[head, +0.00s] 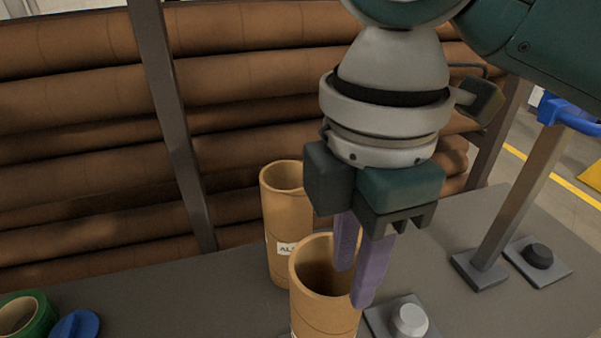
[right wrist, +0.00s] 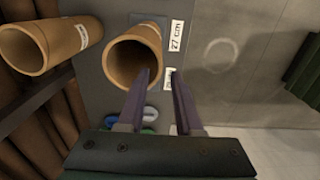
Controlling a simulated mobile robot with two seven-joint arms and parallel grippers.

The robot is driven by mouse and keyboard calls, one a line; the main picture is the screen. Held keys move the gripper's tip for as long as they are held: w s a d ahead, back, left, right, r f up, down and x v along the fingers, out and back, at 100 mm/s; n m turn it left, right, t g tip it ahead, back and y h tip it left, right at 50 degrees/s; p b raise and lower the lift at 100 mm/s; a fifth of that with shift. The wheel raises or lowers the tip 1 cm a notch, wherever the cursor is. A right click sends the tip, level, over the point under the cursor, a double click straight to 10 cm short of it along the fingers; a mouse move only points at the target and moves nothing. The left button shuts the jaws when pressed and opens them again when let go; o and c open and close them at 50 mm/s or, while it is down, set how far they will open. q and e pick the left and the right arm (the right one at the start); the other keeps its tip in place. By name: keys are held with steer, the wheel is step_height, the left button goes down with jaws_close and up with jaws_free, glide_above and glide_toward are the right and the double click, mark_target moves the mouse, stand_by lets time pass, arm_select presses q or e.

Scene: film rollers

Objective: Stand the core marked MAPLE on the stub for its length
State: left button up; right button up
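Two open brown cardboard cores stand upright on the grey table. The nearer core (head: 325,307) has a label cut off at the picture's bottom edge; it also shows in the right wrist view (right wrist: 118,83). The farther core (head: 276,232) has a label starting "AL". I cannot read MAPLE on either. My right gripper (head: 354,288) is open, its purple fingers at the nearer core's rim; one finger overlaps the mouth and the other is outside it. Contact is unclear. A light grey stub (head: 409,319) on a square plate is just right of this core. My left gripper is out of view.
A dark stub (head: 538,255) on a plate stands farther right, beyond a grey post (head: 518,205). A "27 cm" tag (right wrist: 176,35) lies near the core. A green roll (head: 40,312) and blue disc (head: 76,325) are at the left. Stacked brown rolls (head: 90,100) fill the back.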

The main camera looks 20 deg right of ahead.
steer(key=shift+r, duration=0.35)
steer(key=s+a+f+m+t+y, duration=0.2)
steer(key=s+a+f+m+y, duration=0.2)
steer(key=s+m, duration=0.3)
steer(key=s+d+f+m+t+h, duration=0.1)
steer(key=s+d+m+h, duration=0.2)
steer(key=d+m, duration=0.6)
steer(key=s+d, duration=0.2)
steer(key=d, duration=0.1)
steer(key=shift+s+f+t+h, duration=0.15)
steer(key=shift+f+t+h, duration=0.15)
steer(key=shift+h, duration=0.1)
